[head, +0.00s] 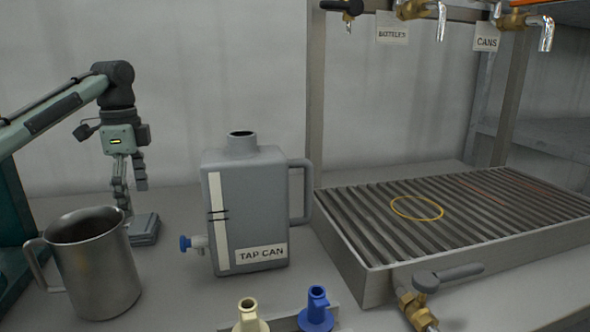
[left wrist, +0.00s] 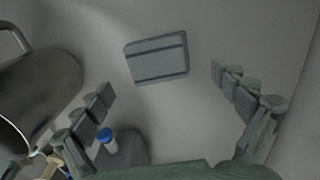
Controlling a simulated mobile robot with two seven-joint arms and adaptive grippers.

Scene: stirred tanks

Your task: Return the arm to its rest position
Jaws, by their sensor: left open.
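My left gripper (head: 133,198) hangs from the arm at the left of the head view, fingers down, open and empty. Its spread fingers also show in the left wrist view (left wrist: 162,79). It is above the bench, behind the metal jug and left of the tap can. A small flat grey block (head: 145,229) with dark bands lies on the bench below the gripper; it also shows beyond the fingers in the left wrist view (left wrist: 157,60). My right gripper is not in view.
The steel jug (head: 100,270) stands front left. The grey tap can (head: 262,205) with a blue tap (head: 186,243) is mid-bench. Cream (head: 249,318) and blue (head: 316,310) nozzles stand in front. A slatted drain tray (head: 365,285) bearing a yellow ring (head: 417,217) is right; brass taps (head: 415,10) hang above.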

